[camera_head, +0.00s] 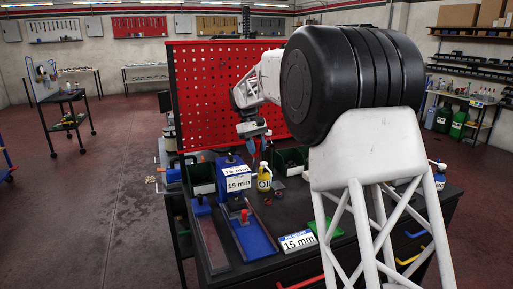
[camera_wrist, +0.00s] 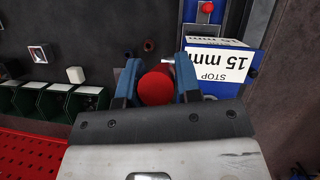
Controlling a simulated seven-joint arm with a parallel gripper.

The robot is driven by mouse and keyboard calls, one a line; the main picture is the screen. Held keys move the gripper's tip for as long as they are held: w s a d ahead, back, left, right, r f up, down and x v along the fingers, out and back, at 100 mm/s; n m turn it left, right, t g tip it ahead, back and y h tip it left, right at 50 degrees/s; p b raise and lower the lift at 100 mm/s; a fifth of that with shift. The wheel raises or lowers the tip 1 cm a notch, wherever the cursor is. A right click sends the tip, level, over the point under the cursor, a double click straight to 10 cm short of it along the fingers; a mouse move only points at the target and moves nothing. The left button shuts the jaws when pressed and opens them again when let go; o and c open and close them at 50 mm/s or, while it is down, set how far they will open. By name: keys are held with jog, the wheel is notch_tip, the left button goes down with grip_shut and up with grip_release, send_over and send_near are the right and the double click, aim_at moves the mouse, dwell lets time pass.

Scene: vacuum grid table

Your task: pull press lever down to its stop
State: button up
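The blue press (camera_head: 233,178) stands on the dark bench and bears white "15 mm" labels; its top label reads STOP and 15 mm in the wrist view (camera_wrist: 218,66). The lever's round red knob (camera_wrist: 156,86) sits between the two blue fingers of my gripper (camera_wrist: 158,72), touching or nearly touching both. The gap is narrow, so the gripper looks shut on it. A short metal rod shows near the knob. In the head view my gripper (camera_head: 254,141) is above and right of the press, and the knob is hard to make out there.
A yellow oil bottle (camera_head: 264,177) stands just right of the press. Green bins (camera_wrist: 45,102) line the bench beside the red pegboard (camera_head: 215,85).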

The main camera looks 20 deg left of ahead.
grip_shut()
jog(key=shift+s+d, duration=0.1)
jog(key=shift+s+d+f+t+y, duration=0.3)
jog(key=shift+s+d+t+y, duration=0.3)
jog(key=shift+s+d+y, duration=0.1)
jog(key=s+d+f+t+y, duration=0.4)
jog(key=f, duration=0.1)
jog(key=shift+f+t+y, duration=0.25)
jog(key=shift+t+y, duration=0.05)
jog(key=shift+t, duration=0.1)
dwell(0.6)
jog(key=shift+s+d+f, duration=0.1)
jog(key=shift+s, duration=0.05)
jog(key=shift+o, duration=2.4)
grip_release()
